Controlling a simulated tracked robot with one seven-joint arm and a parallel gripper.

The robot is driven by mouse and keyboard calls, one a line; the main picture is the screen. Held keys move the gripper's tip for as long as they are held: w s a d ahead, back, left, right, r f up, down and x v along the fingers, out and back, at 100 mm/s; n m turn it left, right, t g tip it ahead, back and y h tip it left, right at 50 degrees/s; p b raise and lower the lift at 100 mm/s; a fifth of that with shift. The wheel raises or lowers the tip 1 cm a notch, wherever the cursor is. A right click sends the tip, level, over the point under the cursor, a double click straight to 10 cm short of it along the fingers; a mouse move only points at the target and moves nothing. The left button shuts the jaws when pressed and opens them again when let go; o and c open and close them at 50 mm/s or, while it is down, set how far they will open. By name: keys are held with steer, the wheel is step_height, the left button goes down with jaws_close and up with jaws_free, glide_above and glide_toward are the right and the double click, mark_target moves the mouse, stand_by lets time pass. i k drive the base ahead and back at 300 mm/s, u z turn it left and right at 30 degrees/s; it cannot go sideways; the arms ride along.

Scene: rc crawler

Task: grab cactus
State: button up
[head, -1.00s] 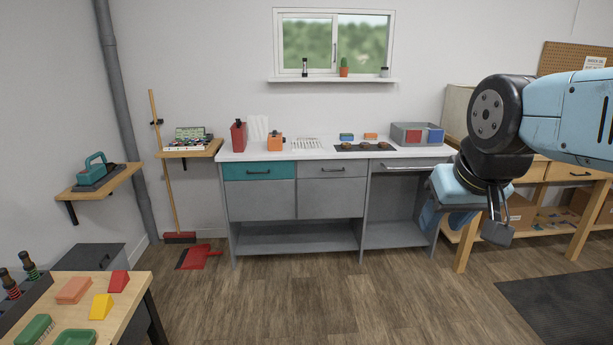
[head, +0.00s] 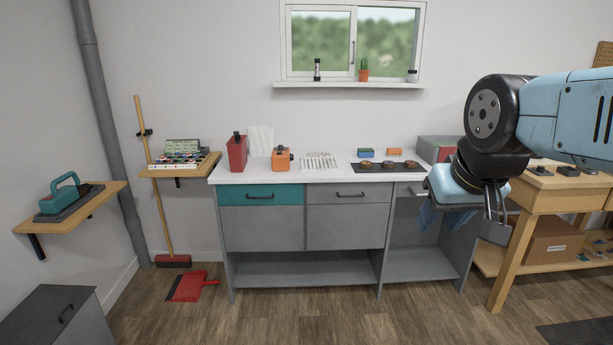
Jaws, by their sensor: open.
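The cactus (head: 364,64) is a small green plant in an orange pot (head: 364,75). It stands upright on the white window sill (head: 350,85), high on the back wall. My gripper (head: 492,222) hangs at the right of the head view, pointing down, open, with nothing seen between its jaws. It is well to the right of the cactus, lower in the picture and apart from it. My wrist hides part of the right end of the counter.
A small bottle (head: 317,69) and a jar (head: 412,76) stand on the sill either side of the cactus. Below is a white counter (head: 330,176) with a red can (head: 237,153), an orange box (head: 281,159) and other items. Floor before it is clear; a red dustpan (head: 188,286) lies left.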

mark_target(364, 73)
steer(key=i, duration=3.05)
steer(key=z, duration=0.4)
